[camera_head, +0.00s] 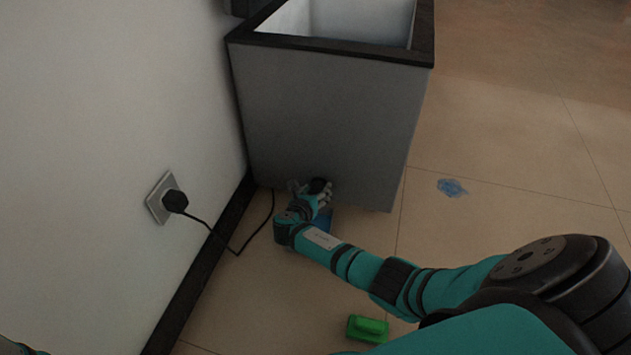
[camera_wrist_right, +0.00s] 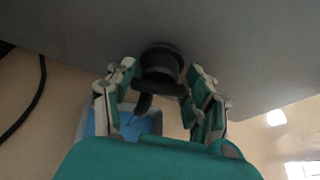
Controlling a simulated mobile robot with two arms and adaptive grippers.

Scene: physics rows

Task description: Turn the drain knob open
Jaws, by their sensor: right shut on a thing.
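The black drain knob (camera_head: 317,184) sticks out low on the front of a grey chest (camera_head: 325,110) with an open top. My right gripper (camera_head: 319,193) is at the knob, its arm reaching in from the lower right. In the right wrist view the knob (camera_wrist_right: 160,60) is between the fingers of the right gripper (camera_wrist_right: 160,82), which is shut on it. A dark spout-like part hangs below the knob. The fingers hide part of the knob's sides. My left gripper is not in view.
A blue container (camera_wrist_right: 145,122) stands on the floor under the knob. A black plug (camera_head: 175,201) sits in a wall socket, with its cord (camera_head: 236,250) on the floor left of my arm. A green object (camera_head: 367,329) and a blue puddle-like patch (camera_head: 452,187) are on the floor.

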